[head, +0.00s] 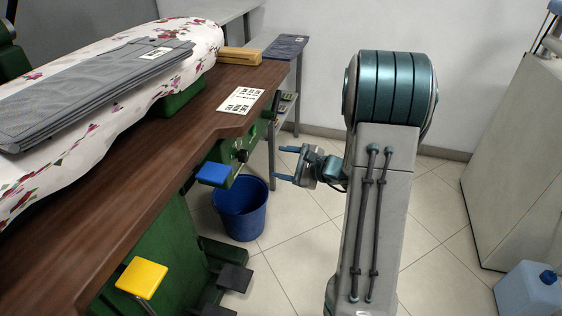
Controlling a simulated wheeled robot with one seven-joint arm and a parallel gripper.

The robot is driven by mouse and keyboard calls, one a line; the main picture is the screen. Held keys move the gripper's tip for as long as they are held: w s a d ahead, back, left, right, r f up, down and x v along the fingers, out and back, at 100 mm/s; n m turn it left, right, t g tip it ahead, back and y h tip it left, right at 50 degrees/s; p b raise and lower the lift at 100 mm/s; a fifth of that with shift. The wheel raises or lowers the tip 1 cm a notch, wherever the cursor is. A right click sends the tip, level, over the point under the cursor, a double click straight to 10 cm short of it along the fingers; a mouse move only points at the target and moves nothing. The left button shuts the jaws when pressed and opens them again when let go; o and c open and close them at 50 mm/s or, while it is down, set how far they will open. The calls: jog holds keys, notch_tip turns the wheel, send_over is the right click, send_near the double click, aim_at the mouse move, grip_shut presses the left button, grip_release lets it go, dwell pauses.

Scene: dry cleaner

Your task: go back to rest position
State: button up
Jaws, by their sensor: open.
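My gripper (283,163) shows in the head view at the middle, beyond my upright arm. Its two blue fingers point left and stand apart, with nothing between them. It is in free air to the right of the wooden worktop (160,147) and the green press machine, apart from both. My arm's upper link hides part of the wrist and forearm.
Folded grey trousers (90,85) lie on a floral ironing pad (205,36). A label sheet (241,100) and a wooden block (239,56) lie on the worktop. A blue bucket (240,213) stands on the floor. A cabinet (518,165) and jug (530,290) stand right.

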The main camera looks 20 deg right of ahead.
jog(key=shift+r, duration=0.1)
jog(key=s+a+r+n+g+p, duration=0.45)
jog(key=s+a+r+p, duration=0.2)
jog(key=r, duration=0.25)
jog(key=s+a+r+n+g+p, duration=0.4)
jog(key=s+a+r+n+p, duration=0.25)
jog(key=s+r, duration=0.2)
jog(key=s+d+r+n+h+p, duration=0.2)
jog(key=s+r+n+h+p, duration=0.2)
jog(key=r+p, duration=0.3)
jog(key=s+d+r+n+h+p, duration=0.3)
jog(key=s+r+n+h+p, duration=0.2)
jog(key=r+p, duration=0.3)
notch_tip(320, 180, up, 2)
jog(key=shift+s+r, duration=0.15)
jog(key=shift+s, duration=0.6)
